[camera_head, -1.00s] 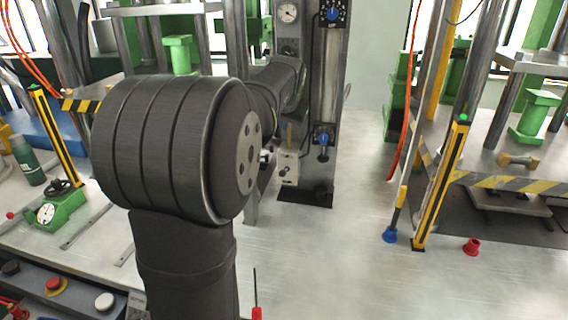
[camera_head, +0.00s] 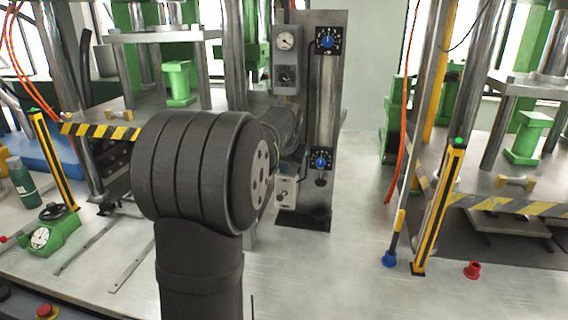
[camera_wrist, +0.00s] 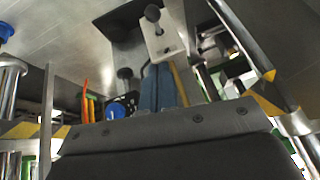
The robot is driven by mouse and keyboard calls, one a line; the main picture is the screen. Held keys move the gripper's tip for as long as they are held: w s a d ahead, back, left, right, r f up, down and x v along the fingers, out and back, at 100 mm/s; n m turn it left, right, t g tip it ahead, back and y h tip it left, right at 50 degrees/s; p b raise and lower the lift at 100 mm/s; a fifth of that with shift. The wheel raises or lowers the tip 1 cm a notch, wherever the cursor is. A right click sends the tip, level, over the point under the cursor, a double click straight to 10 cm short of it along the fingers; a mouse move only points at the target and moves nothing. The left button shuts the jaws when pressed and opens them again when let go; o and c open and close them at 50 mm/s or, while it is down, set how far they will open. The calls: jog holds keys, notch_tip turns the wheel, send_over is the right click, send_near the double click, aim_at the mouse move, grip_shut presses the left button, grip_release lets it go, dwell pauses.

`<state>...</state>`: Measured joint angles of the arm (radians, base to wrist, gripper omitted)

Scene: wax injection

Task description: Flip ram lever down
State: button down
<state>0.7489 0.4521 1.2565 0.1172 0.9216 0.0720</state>
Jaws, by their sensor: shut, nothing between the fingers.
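The ram lever looks to be the short stem with a dark ball knob (camera_wrist: 152,13) on a white plate (camera_wrist: 170,43) at the top of the wrist view. The same small white box (camera_head: 287,192) shows low on the grey control column in the head view; which way its lever is tilted is too small to tell. My gripper (camera_wrist: 158,68) shows two blue-grey fingers shut together and empty, their tips just below the white plate in the wrist view. Whether they touch it I cannot tell.
Blue dials (camera_head: 321,161) and a black knob (camera_head: 320,181) sit on the control column (camera_head: 330,110), close beside the white box. Presses with striped guards (camera_head: 100,131) stand left and right. A yellow post (camera_head: 438,210) and red cap (camera_head: 472,270) stand right. Bare metal table (camera_head: 330,280) lies in front.

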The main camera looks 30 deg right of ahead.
send_over(281, 198)
jog(key=d, duration=0.1)
jog(key=f, duration=0.5)
jog(key=shift+w+d, duration=0.1)
jog(key=shift+w, duration=0.1)
jog(key=shift+s+a+f, duration=0.1)
jog(key=shift+a+f, duration=0.1)
jog(key=shift+f, duration=0.45)
jog(key=shift+s+a+f, duration=0.1)
jog(key=shift+a+f, duration=0.1)
jog(key=shift+f, duration=0.4)
jog(key=shift+a+f, duration=0.1)
jog(key=shift+f, duration=0.1)
